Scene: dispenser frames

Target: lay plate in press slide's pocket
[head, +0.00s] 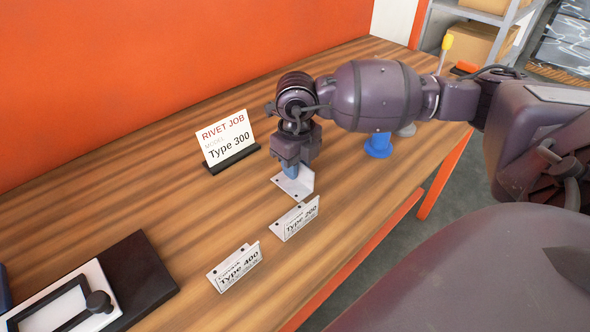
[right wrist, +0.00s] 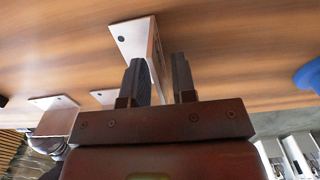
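An L-shaped metal plate (head: 300,186) stands on the wooden table under my right gripper (head: 292,172). In the right wrist view its upright flange (right wrist: 157,62) shows between the two fingers of my right gripper (right wrist: 160,80), which are apart on either side of it. Any label on this plate is hidden. Two similar plates stand nearer, labelled Type 200 (head: 296,220) and Type 400 (head: 236,268). A white slide (head: 92,272) with a black-framed pocket and a dark knob (head: 98,301) is at the lower left, partly cut off. My left gripper is out of view.
A sign reading "Rivet job, model Type 300" (head: 226,140) stands behind the plates. A dark base (head: 140,272) lies beside the slide. A blue round-based object (head: 378,146) stands right of my gripper. The table between the sign and the slide is clear.

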